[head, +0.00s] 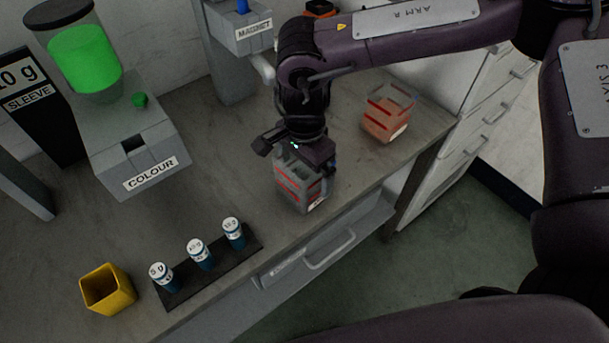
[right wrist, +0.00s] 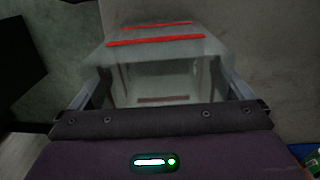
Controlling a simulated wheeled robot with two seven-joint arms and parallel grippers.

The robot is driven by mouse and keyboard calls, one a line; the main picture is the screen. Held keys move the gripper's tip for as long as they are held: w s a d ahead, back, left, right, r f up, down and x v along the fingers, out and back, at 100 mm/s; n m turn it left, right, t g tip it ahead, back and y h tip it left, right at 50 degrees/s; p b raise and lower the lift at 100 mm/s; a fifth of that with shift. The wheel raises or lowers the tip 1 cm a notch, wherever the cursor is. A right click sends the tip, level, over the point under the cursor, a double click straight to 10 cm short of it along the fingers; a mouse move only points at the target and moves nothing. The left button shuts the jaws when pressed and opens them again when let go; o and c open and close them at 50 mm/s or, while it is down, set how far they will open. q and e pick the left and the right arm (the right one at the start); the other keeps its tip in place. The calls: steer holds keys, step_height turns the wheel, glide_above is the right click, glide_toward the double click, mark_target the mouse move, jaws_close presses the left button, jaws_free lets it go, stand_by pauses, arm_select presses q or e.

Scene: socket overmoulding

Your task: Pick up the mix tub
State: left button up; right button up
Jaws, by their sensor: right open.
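A clear square tub with red lines (head: 296,192), apparently the mix tub, stands on the worktop near its front edge. It looks empty in the right wrist view (right wrist: 155,60). My right gripper (head: 302,167) is directly over it, pointing down. Its jaws are open, with one finger on each side of the tub; I cannot tell whether they touch the walls. The right gripper (right wrist: 158,95) also shows in the wrist view, with the tub between its fingers. A second similar tub (head: 387,112) holding orange-pink material stands to the right. My left gripper is not in view.
A black rack (head: 215,270) with blue-bodied, white-capped vials (head: 199,254) and a yellow cup (head: 106,289) stand to the left. Behind are the COLOUR dispenser (head: 140,150) and the MAGNET stand (head: 230,60). Drawers (head: 330,245) lie below the front edge. Worktop around the tub is clear.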

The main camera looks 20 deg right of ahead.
steer(key=shift+f, duration=0.45)
steer(key=shift+c, duration=0.3)
steer(key=c, duration=0.8)
steer(key=shift+r, duration=0.1)
